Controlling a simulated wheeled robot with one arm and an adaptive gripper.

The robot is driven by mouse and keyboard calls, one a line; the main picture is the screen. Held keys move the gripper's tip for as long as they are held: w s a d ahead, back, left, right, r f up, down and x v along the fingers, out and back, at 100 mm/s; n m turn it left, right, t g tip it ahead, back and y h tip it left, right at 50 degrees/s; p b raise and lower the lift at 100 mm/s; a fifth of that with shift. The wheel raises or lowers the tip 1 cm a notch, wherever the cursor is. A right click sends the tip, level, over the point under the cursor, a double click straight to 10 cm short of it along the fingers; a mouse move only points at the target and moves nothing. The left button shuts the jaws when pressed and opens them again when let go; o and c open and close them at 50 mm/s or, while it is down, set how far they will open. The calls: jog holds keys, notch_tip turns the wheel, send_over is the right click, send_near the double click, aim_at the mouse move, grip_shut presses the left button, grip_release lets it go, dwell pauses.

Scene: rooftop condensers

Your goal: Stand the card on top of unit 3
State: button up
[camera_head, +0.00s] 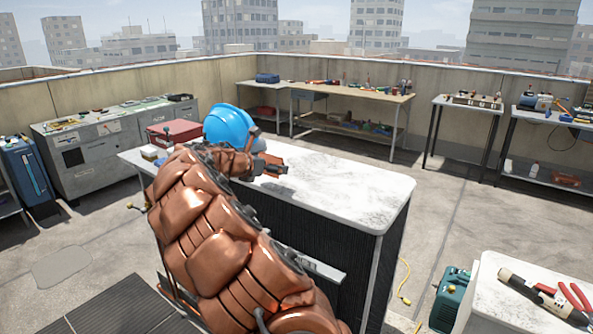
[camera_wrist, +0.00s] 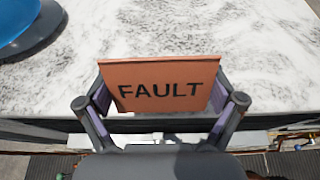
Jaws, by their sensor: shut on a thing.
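The card (camera_wrist: 160,84) is orange-brown and reads "FAULT" in dark letters. In the wrist view it faces the camera, upright in the picture and slightly tilted, with my gripper's (camera_wrist: 160,92) fingers shut on its left and right sides. In the head view my gripper (camera_head: 273,170) is over the white top of a condenser unit (camera_head: 345,185) with black louvred sides, and the card is mostly hidden by it. The unit's top also shows in the wrist view (camera_wrist: 265,60). I see no number on it. I cannot tell whether the card touches the top.
A blue hard hat (camera_head: 228,124) sits on the same top, close to my arm. A red case (camera_head: 173,132) is behind it. A white-topped stand (camera_head: 530,295) with pliers and a tool is at front right. The top's right part is clear.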

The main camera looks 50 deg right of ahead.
jog(key=p, duration=0.2)
send_over(318, 186)
jog(key=shift+d+f, duration=0.1)
jog(key=shift+f, duration=2.3)
jog(key=shift+f, duration=0.1)
jog(key=o, duration=0.7)
jog(key=b+v, duration=0.1)
jog(key=v, duration=1.1)
jog(key=shift+w+b, duration=0.2)
jog(key=shift+b, duration=0.15)
